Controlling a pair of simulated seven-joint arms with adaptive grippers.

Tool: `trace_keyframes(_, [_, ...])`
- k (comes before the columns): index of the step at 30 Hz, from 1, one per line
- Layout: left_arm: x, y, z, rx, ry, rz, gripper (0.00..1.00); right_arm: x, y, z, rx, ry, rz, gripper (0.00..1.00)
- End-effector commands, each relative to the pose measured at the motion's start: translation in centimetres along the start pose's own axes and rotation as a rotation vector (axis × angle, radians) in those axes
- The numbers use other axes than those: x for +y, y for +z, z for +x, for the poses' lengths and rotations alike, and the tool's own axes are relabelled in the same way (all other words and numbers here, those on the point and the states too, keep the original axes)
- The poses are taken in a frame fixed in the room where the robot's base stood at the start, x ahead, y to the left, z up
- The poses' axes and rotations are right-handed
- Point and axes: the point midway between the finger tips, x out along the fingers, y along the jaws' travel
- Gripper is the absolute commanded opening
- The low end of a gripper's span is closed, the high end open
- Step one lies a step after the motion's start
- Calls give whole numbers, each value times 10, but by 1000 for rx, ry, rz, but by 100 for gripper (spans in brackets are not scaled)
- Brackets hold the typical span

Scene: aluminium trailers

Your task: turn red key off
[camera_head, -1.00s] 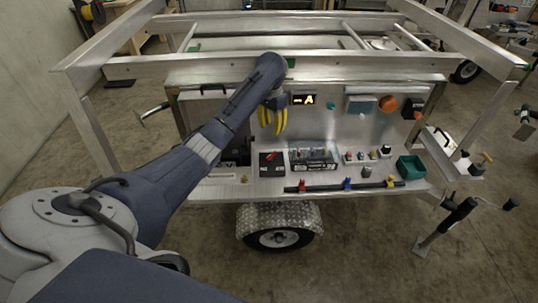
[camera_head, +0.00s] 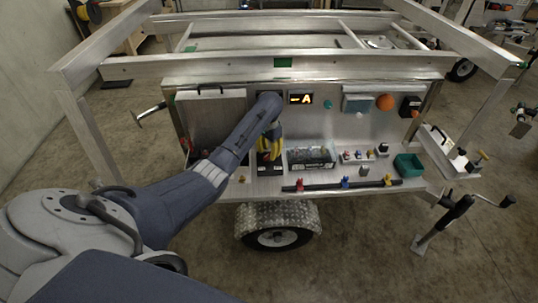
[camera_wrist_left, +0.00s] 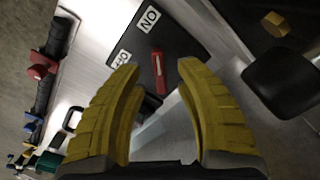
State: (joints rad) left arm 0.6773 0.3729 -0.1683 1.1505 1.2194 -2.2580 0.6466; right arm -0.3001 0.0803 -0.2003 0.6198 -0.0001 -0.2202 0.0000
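The red key (camera_wrist_left: 159,73) is a flat red bar on a black panel (camera_wrist_left: 178,40) with white ON and OFF labels, seen in the left wrist view. It lies just beyond and between the fingertips of my left gripper (camera_wrist_left: 160,80), which is open with its yellow ribbed fingers apart. I cannot tell whether the fingers touch the key. In the head view my left gripper (camera_head: 268,149) hangs over the black panel (camera_head: 268,169) and hides the key. My right gripper is not in view.
A clear-covered box (camera_head: 311,158) stands right of the panel. A dark bar with red, blue and yellow valves (camera_head: 345,185) runs along the shelf's front edge. A green bin (camera_head: 408,165) sits at the right. A lit display (camera_head: 301,99) is on the wall behind.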

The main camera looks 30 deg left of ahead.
Motion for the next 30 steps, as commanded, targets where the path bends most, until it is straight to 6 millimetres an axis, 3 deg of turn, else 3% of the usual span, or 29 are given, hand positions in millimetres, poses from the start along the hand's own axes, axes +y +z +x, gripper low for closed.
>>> trace_keyframes(7, [0,0,16,0,0,-1,34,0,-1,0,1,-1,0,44])
trace_keyframes(19, [0,0,18,1,0,0,37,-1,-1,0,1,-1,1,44])
trace_keyframes(28, [0,0,18,1,0,0,3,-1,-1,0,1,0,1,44])
trace_keyframes(30, [0,0,18,1,0,0,0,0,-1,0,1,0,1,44])
